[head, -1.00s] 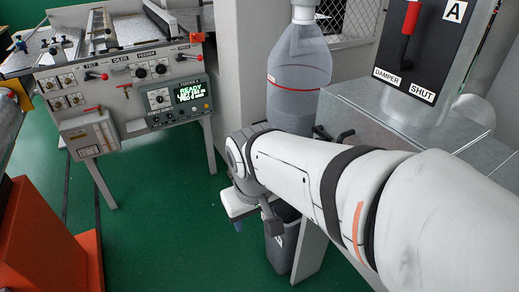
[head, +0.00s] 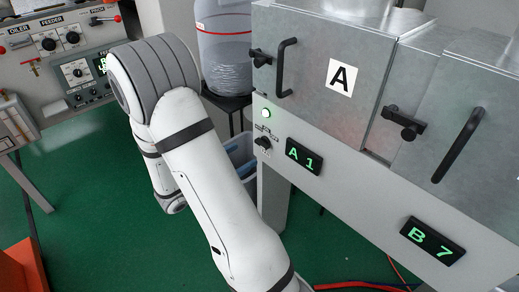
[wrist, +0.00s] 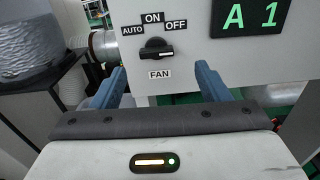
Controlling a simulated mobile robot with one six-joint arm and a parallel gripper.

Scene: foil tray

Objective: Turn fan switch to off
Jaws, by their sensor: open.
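The fan switch (wrist: 156,50) is a black rotary knob on the pale panel in the wrist view, with AUTO at left, ON at top, OFF at right and FAN below. Its bar lies roughly level with a pale mark near the right end; I cannot tell for sure which label it points to. In the head view my arm hides the gripper.
Right of the switch is the A1 display (head: 304,157), with the B7 display (head: 432,240) farther right. Black door handles (head: 287,68) jut out above. A large clear bottle (head: 224,50) and a grey bin (head: 240,155) stand left of the cabinet. Cables (head: 365,286) lie on the floor.

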